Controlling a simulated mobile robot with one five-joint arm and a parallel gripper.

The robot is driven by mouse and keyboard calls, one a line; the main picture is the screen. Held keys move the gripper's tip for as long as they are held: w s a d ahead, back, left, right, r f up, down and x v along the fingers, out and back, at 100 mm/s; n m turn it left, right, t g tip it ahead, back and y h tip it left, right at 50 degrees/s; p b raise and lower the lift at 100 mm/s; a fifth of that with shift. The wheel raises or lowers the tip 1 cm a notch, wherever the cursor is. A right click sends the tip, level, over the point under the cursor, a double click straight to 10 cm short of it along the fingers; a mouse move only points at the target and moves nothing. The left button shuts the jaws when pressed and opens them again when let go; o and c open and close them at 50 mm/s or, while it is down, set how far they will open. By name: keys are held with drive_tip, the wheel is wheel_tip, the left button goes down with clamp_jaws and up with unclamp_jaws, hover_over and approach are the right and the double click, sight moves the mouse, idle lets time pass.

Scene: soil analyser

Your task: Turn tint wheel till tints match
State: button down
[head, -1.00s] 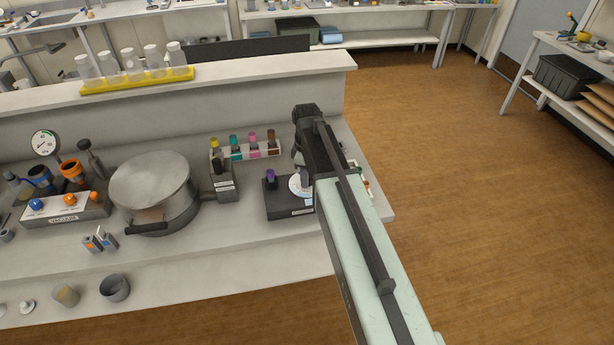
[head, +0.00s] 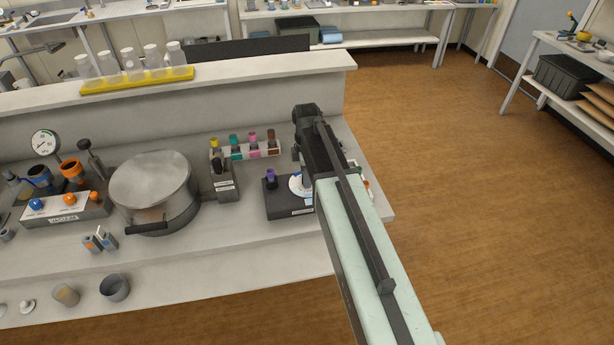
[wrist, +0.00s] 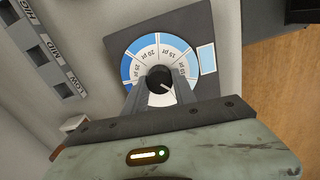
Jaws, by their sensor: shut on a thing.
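The tint wheel (wrist: 180,50) lies flat on a dark comparator box (wrist: 118,38). In the wrist view its sectors run from pale to deeper blue, with labels such as 10, 15 and 20 pt. A black knob (wrist: 159,74) with a white mark is at its centre. My gripper (wrist: 160,86) is shut on the knob, one finger on each side, hiding the wheel's lower part. A pale blue window (wrist: 207,57) sits beside the wheel's right edge. In the head view the box (head: 288,208) holds a purple-capped tube (head: 271,178), and my arm covers much of the wheel (head: 296,186).
A rack of colour-capped tubes (head: 236,153) stands behind and left of the box. A large round metal vessel (head: 153,190) is farther left. A slotted block marked HIGH, MID and LOW (wrist: 40,50) shows at the wrist view's left.

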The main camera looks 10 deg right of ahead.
drive_tip(key=c, duration=1)
unclamp_jaws()
wheel_tip(320, 180, up, 8)
drive_tip(key=p, duration=0.8)
drive_tip(key=shift+f, duration=0.1)
